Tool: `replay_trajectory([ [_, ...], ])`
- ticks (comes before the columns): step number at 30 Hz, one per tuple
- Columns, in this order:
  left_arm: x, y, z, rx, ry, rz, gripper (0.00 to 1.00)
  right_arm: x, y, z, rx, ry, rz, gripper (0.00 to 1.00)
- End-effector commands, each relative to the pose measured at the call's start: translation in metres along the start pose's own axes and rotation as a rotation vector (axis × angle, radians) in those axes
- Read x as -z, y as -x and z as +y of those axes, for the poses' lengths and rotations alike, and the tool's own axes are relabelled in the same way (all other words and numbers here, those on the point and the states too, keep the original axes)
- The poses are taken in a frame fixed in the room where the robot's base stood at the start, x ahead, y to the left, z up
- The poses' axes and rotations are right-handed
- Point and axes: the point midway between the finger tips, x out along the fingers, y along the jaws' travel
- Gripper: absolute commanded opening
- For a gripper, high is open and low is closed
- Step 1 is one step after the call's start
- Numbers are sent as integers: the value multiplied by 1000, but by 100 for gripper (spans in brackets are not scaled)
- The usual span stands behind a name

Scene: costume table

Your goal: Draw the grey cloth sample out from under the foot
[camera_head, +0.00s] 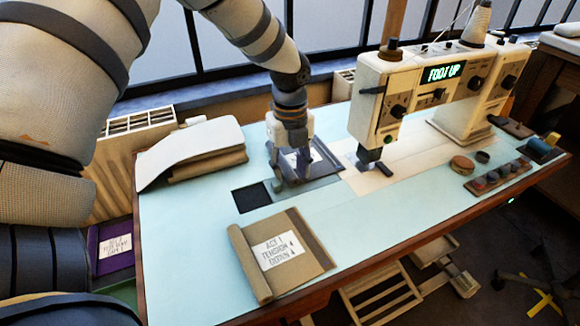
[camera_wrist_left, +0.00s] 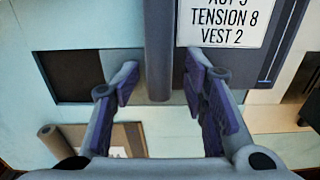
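The grey cloth sample (camera_head: 330,158) lies on the pale blue table, its right edge just left of the presser foot (camera_head: 372,167); a gap seems to show between them. In the left wrist view the sample (camera_wrist_left: 285,40) has a white label reading TENSION 8, VEST 2 and a rolled grey edge (camera_wrist_left: 158,45). My left gripper (camera_head: 290,182) is low over the sample's left end. In the wrist view its two purple-padded fingers (camera_wrist_left: 160,85) stand open, one on each side of the roll, with gaps. My right gripper is not in view.
The sewing machine (camera_head: 390,95) shows FOOT UP. A tan labelled sample (camera_head: 305,245) lies at the front, a dark square (camera_head: 250,197) beside my gripper, folded cloth (camera_head: 195,150) at the back left. A button tray (camera_head: 495,180) is at the right. The front middle of the table is clear.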

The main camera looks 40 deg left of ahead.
Motion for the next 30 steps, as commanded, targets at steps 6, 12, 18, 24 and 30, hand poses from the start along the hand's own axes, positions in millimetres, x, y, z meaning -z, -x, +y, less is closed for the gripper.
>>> replay_trajectory([
  [6,0,8,0,-1,1,1,42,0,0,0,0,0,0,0],
  [12,0,52,-1,3,0,-1,42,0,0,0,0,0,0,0],
  [18,0,96,-1,2,0,-1,42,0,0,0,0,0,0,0],
  [24,0,118,-1,1,0,0,42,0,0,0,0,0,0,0],
  [30,0,120,-1,-2,0,1,42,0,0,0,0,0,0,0],
])
